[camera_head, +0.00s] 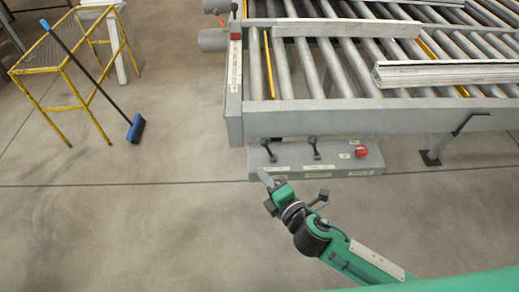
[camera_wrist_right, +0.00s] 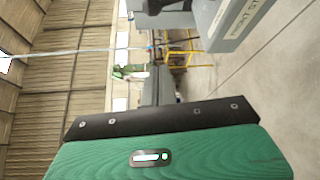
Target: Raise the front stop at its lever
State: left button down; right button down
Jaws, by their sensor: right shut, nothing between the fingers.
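A grey control box (camera_head: 345,162) sits below the front rail of the roller conveyor. It carries a left black-knobbed lever (camera_head: 267,148) and a right black-knobbed lever (camera_head: 314,146), both standing up. My right gripper (camera_head: 265,177) is shut and empty, at the front left of the box, short of the left lever. I cannot tell whether it touches the box. In the right wrist view, a grey panel label (camera_wrist_right: 241,18) starts with "FRONT ST"; the rest is cut off. The front stop itself cannot be made out. My left gripper is out of view.
A red button (camera_head: 361,151) is on the box's right end. Metal profiles (camera_head: 445,73) lie on the conveyor rollers. A yellow-framed stand (camera_head: 65,75) with a blue broom (camera_head: 136,128) is at the left. The floor left of the box is clear.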

aim_at(268, 150)
jog(key=w+p, duration=0.1)
jog(key=w, duration=0.2)
jog(key=w+a+p, duration=0.1)
jog(key=w, duration=0.2)
jog(key=w+a+p, duration=0.1)
jog(key=w+p, duration=0.1)
jog(key=w, duration=0.1)
jog(key=shift+w+f, duration=0.1)
jog(key=shift+w, duration=0.05)
jog(key=shift+d, duration=0.5)
